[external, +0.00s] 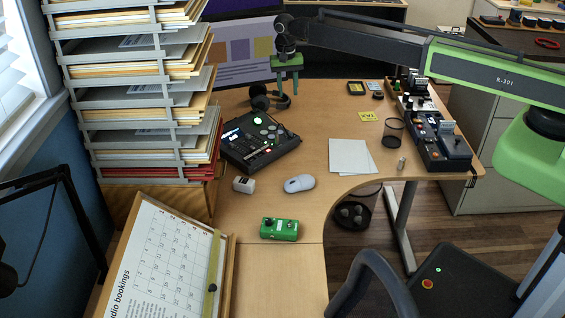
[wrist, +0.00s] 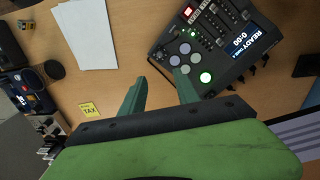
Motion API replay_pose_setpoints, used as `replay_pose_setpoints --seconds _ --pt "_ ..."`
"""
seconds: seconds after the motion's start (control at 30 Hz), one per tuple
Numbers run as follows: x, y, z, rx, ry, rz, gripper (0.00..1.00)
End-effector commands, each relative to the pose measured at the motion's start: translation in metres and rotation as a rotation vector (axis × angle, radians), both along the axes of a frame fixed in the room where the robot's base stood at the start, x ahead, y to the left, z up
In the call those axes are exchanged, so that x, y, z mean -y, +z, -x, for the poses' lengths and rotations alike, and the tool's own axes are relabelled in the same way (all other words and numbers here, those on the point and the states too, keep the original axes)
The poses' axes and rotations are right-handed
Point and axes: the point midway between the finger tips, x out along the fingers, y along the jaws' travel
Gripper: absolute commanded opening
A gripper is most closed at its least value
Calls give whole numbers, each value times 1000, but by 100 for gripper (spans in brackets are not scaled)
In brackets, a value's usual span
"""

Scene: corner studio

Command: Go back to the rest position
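My gripper (external: 287,80) is at the end of my outstretched arm, high over the back of the desk, in front of the monitor. Its two green fingers point down and stand apart with nothing between them. In the wrist view my gripper (wrist: 160,92) also shows spread fingers, with bare desk between the tips. The black audio mixer (wrist: 207,45) lies below and beside one finger in that view; in the external view the mixer (external: 259,140) sits left of the gripper.
A green pedal (external: 279,229), a white mouse (external: 299,184) and a small white box (external: 244,184) lie on the desk. Headphones (external: 268,98) lie near the gripper. A tall paper rack (external: 137,91) stands left. A mesh cup (external: 392,132) and black devices (external: 440,142) stand right. White paper (external: 350,157) lies flat.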

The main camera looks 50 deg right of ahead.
Motion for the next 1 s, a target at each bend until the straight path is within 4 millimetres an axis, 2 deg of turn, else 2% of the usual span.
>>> replay_pose_setpoints --seconds 0.2,0.3,0.37,0.5,0.57,0.67,0.7,0.83,0.9,1.0 --pt "6 0 -1 0 -7 0 38" --pt "30 -1 -7 0 -37 0 38" --pt "55 -2 1 0 -63 0 38" --pt "109 -4 46 0 -112 -4 38" --pt "129 -4 68 1 -109 -7 38" --pt "160 -5 110 2 -72 -14 38" --pt "171 -6 130 3 -46 -17 38" --pt "203 -7 201 8 89 -30 38" --pt "212 -7 237 10 186 -36 38" --pt "216 -7 276 14 339 -42 38"
